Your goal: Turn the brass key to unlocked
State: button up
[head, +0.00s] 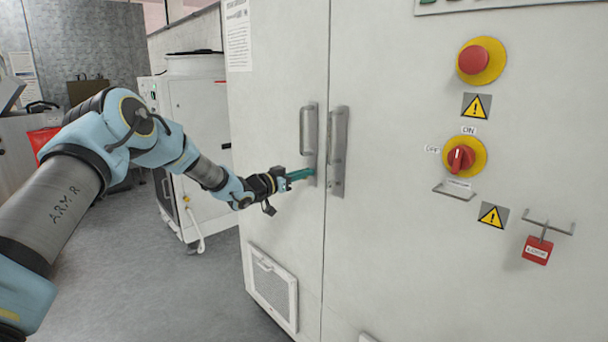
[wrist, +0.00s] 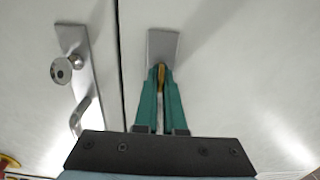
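The brass key (wrist: 161,77) shows in the wrist view as a small yellow piece between the teal fingertips of my gripper (wrist: 161,70). The fingers look closed on its two sides. It is in front of a grey metal plate (wrist: 163,45) on a cabinet door. In the head view my gripper (head: 309,173) reaches the lower part of the left door's handle (head: 309,130). The key is hidden there by the fingers. Most of the key is covered, so I cannot tell which way it is turned.
The right door's handle (head: 339,150) stands close beside, across the door seam. Its plate has a round lock (wrist: 62,71). Farther right are a red rotary switch (head: 461,158), a red stop button (head: 473,60) and a red padlock (head: 537,250). Open floor (head: 180,290) lies left.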

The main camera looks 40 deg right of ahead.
jog(key=shift+f+m+b, duration=0.2)
jog(key=shift+m+b, duration=0.2)
jog(key=shift+b, duration=0.45)
grip_shut()
jog(key=shift+f+b, duration=0.1)
jog(key=shift+b, duration=0.4)
jog(key=m+b, duration=0.2)
jog(key=b, duration=0.2)
jog(key=shift+s+f+m, duration=0.1)
jog(key=shift+f+m, duration=0.05)
jog(key=shift+m, duration=0.25)
jog(key=m+b, duration=1.4)
jog(key=b, duration=0.5)
jog(key=shift+s, duration=0.2)
jog(key=shift+m+b, duration=0.3)
jog(key=shift+b, duration=0.05)
jog(key=o, duration=0.5)
grip_release()
